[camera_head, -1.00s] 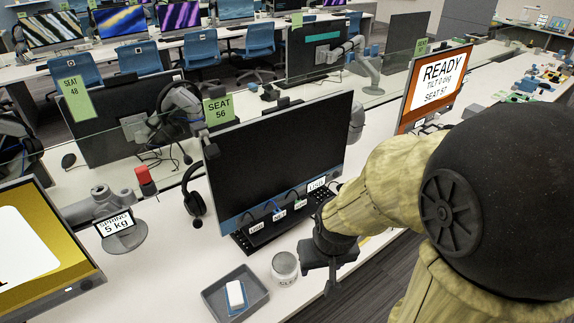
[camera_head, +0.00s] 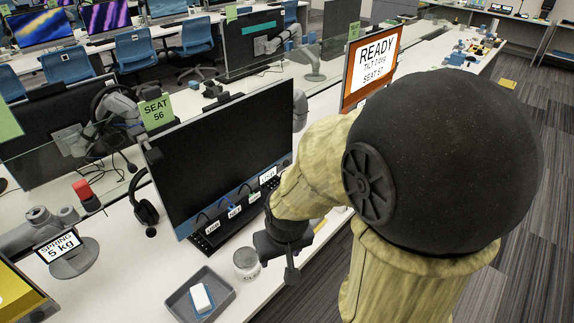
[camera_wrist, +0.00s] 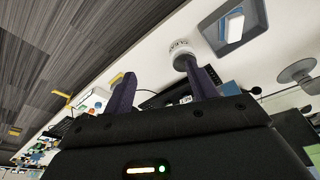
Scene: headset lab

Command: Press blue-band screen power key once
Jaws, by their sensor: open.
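The blue-band screen (camera_head: 225,140) stands on the bench at SEAT 56, dark, with a blue strip along its lower edge. Labels hang along that lower edge, and my arm covers part of its lower right corner. I cannot make out a power key. My gripper (camera_head: 285,262) is in front of the screen's lower right, over the bench's front edge. In the wrist view my gripper (camera_wrist: 162,88) shows two dark fingers spread apart with nothing between them.
A grey tray (camera_head: 224,294) with a white block (camera_head: 201,298) lies left of my gripper. A small jar (camera_head: 246,264) stands between them; it also shows in the wrist view (camera_wrist: 181,49). An orange READY screen (camera_head: 378,60) stands behind my arm. Open floor (camera_head: 530,190) lies right.

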